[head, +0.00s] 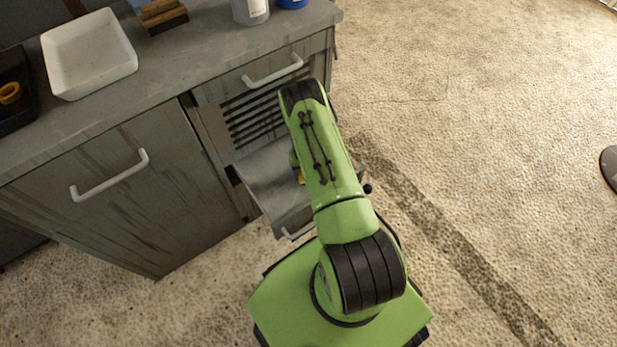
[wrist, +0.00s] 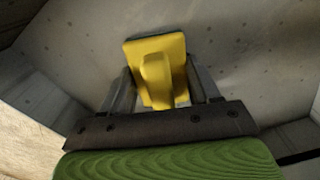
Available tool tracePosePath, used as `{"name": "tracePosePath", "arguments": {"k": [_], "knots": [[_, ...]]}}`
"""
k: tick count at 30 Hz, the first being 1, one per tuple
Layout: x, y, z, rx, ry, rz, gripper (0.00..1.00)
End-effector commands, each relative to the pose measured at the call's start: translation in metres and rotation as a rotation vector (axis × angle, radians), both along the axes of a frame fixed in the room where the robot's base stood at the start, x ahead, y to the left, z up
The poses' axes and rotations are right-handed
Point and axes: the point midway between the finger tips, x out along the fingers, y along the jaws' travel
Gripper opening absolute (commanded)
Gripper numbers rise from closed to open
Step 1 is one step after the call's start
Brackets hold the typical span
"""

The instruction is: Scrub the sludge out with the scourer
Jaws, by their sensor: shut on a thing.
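In the wrist view my gripper (wrist: 160,88) is shut on the yellow scourer (wrist: 157,70), with a finger on each side of its raised grip. The scourer is in front of a speckled grey surface (wrist: 247,45); I cannot tell whether it touches it. My arm hides most of the gripper there.
The worktop (head: 190,55) holds a white basin (head: 88,52), a black tray (head: 14,108), a wooden block-like thing (head: 163,17) and a grey bottle (head: 250,10). A closed cabinet door (head: 130,215) is left of the opening.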

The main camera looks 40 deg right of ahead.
Motion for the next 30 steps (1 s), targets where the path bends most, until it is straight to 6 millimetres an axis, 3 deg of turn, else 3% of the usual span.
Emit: {"name": "tracePosePath", "arguments": {"k": [14, 30], "knots": [[0.036, 0.000, -0.002, 0.000, -0.002, 0.000, 0.33], [0.030, -0.028, 0.001, 0.001, 0.002, 0.000, 0.33]]}}
